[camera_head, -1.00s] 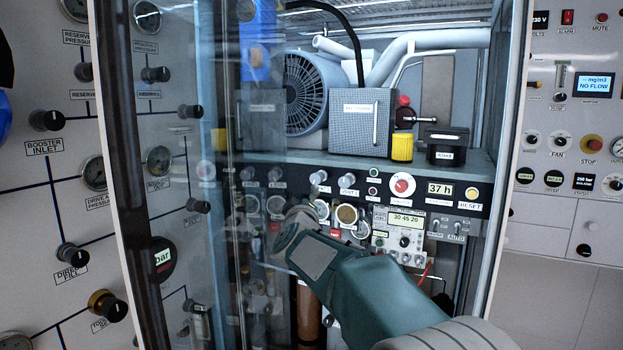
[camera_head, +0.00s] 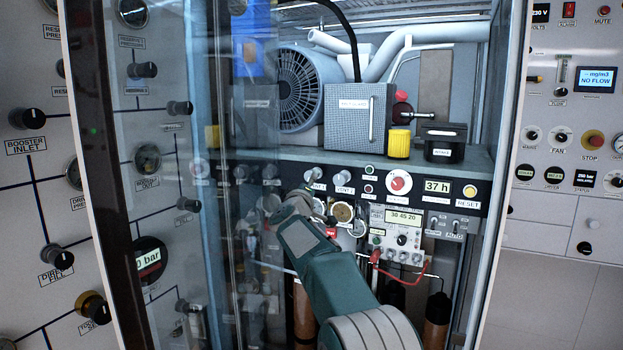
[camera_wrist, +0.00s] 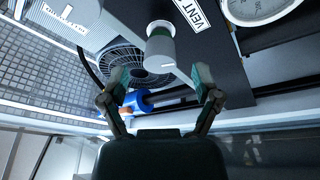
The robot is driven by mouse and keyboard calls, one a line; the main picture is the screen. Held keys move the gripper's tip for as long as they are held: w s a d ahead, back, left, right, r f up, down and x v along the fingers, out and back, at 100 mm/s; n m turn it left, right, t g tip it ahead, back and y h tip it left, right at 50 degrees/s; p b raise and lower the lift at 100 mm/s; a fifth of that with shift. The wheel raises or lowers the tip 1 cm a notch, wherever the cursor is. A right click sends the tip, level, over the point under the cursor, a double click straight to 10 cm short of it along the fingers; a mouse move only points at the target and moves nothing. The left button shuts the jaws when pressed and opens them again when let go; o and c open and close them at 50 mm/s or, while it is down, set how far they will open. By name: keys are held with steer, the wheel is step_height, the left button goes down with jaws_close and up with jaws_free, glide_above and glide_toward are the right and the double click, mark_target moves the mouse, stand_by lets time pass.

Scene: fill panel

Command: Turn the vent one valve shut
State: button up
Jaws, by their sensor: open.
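The vent one valve is a pale round knob (camera_head: 313,175) on the dark control strip, left of the vent two knob (camera_head: 343,175). In the wrist view a pale knob (camera_wrist: 161,50) with a green band at its base sits beside a label reading "VENT"; its number is out of view. My gripper (camera_wrist: 160,80) is open, its fingers spread to either side of that knob's line, with nothing between the tips. The knob is beyond the tips, and no touch shows. In the head view my forearm reaches up to just below the vent one knob; the fingers are mostly hidden.
A clear cabinet door (camera_head: 145,200) stands on the left, close to my arm. Gauges (camera_head: 342,212) and a red cable (camera_head: 400,272) lie below and right of the knobs. A shelf (camera_head: 290,154) with a grey box (camera_head: 357,117) and yellow cap (camera_head: 399,144) is above.

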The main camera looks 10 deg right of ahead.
steer(key=shift+w+d+r, duration=0.1)
steer(key=shift+w+r, duration=0.05)
steer(key=shift+w, duration=0.5)
steer(key=shift+w+d+r, duration=0.1)
steer(key=shift+w+r, duration=0.05)
steer(key=shift+w, duration=0.5)
steer(key=shift+w+d+r, duration=0.1)
steer(key=shift+w+d, duration=0.15)
steer(key=shift+w, duration=0.05)
steer(key=shift+c, duration=0.3)
jaws_close()
